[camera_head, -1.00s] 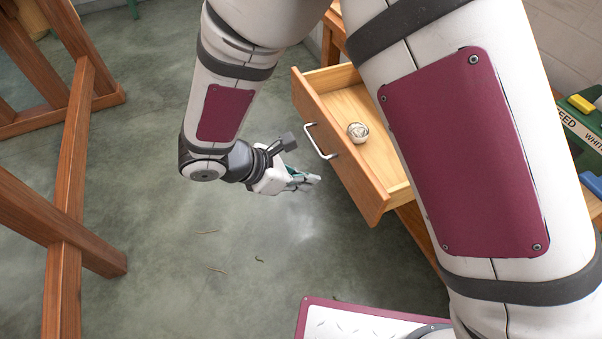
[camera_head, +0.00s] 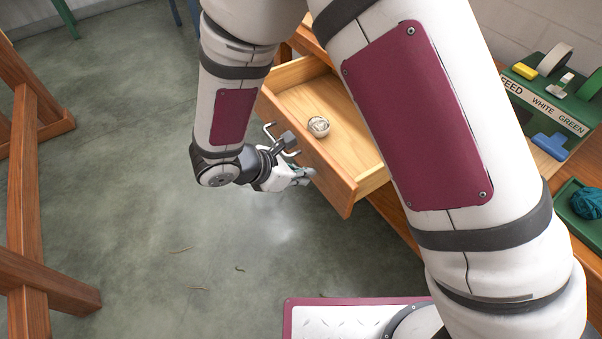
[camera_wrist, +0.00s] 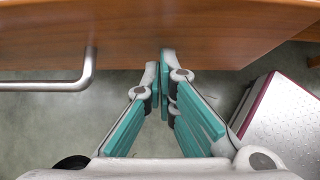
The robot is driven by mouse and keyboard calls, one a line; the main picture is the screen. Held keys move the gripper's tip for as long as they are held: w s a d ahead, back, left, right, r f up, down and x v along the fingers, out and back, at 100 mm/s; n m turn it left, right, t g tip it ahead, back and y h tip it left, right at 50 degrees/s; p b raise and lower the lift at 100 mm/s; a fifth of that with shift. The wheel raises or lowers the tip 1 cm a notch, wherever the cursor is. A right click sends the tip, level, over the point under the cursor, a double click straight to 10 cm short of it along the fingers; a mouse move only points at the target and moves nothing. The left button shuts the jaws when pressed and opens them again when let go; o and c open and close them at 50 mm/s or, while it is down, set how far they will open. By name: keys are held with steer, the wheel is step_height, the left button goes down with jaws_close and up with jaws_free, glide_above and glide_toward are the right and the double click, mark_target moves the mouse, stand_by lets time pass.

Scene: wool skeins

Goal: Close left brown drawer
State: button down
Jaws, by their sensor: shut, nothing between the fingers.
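The brown drawer (camera_head: 318,160) stands open, pulled out from the wooden bench, with a pale wool ball (camera_head: 318,126) inside it. Its metal bar handle (camera_head: 272,132) is on the front panel, partly behind my gripper. My gripper (camera_head: 306,174) is shut and empty, in front of the drawer's front. In the wrist view my gripper's fingertips (camera_wrist: 166,58) are at the lower part of the wooden front (camera_wrist: 200,30), to the right of the handle (camera_wrist: 60,85). I cannot tell whether they touch it.
Wooden trestle legs (camera_head: 28,190) stand at the left. A green rack (camera_head: 550,100) with tape rolls and a green tray (camera_head: 566,200) with teal wool are on the bench at the right. The concrete floor (camera_head: 190,255) in front is mostly clear, with a few scraps.

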steer(key=w+d+b, duration=0.1)
steer(key=w+d, duration=0.3)
steer(key=d, duration=0.2)
steer(key=w+d+b, duration=0.1)
steer(key=w+d, duration=0.3)
steer(key=d, duration=0.2)
steer(key=w+d+b, duration=0.1)
steer(key=w+d, duration=0.3)
steer(key=d, duration=0.2)
steer(key=shift+w+d, duration=0.15)
steer(key=shift+w+d+b, duration=0.35)
steer(key=shift+d, duration=0.15)
steer(key=shift+r, duration=0.1)
